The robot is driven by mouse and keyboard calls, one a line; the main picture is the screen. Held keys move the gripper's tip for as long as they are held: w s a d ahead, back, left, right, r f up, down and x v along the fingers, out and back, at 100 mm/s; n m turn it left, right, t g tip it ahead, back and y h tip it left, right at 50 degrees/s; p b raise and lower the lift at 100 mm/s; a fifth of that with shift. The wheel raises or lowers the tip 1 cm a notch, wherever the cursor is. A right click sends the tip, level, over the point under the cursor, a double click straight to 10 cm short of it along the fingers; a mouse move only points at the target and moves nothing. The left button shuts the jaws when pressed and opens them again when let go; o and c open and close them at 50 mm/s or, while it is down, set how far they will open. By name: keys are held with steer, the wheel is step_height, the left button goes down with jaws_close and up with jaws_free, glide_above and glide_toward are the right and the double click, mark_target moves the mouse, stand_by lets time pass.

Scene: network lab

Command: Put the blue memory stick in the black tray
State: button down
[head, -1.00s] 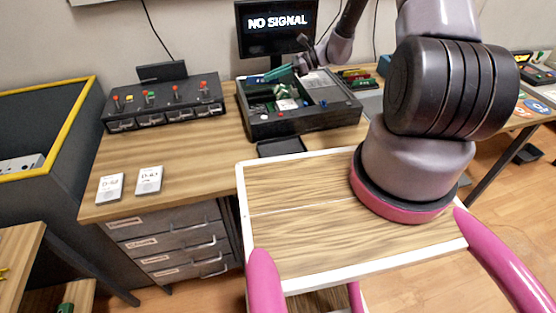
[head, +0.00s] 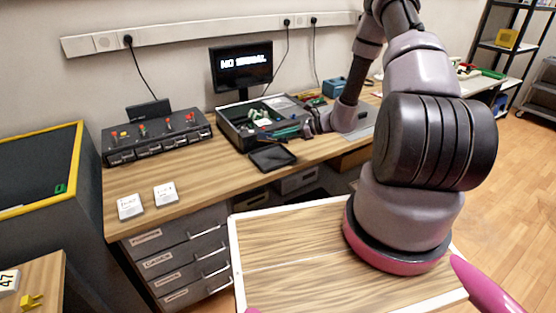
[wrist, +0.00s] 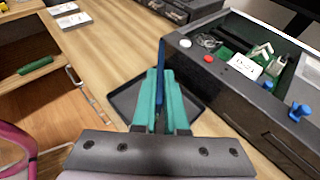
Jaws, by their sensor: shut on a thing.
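My gripper (wrist: 160,100) has teal fingers and is shut on the blue memory stick (wrist: 161,62), a thin blue strip upright between the fingertips in the wrist view. The black tray (wrist: 126,104) lies behind the fingers in that view, its middle partly hidden by them. In the head view the black tray (head: 272,158) sits at the desk's front edge, and my gripper (head: 287,133) is just beyond and above it, beside the open computer case. The stick is too small to make out clearly there.
The open computer case (head: 229,128) with parts inside stands right behind the tray; its wall (wrist: 235,98) is close right of my gripper. Two white labelled cards (head: 148,199) lie left. A black switch box (head: 158,139) stands behind them. Bare desk (head: 218,173) lies left of the tray.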

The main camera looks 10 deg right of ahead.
mark_target(280, 160)
step_height(280, 160, down, 7)
steer(key=shift+f, duration=0.2)
steer(key=shift+f, duration=0.1)
steer(key=c, duration=1)
jaws_free()
steer(key=shift+o, duration=0.2)
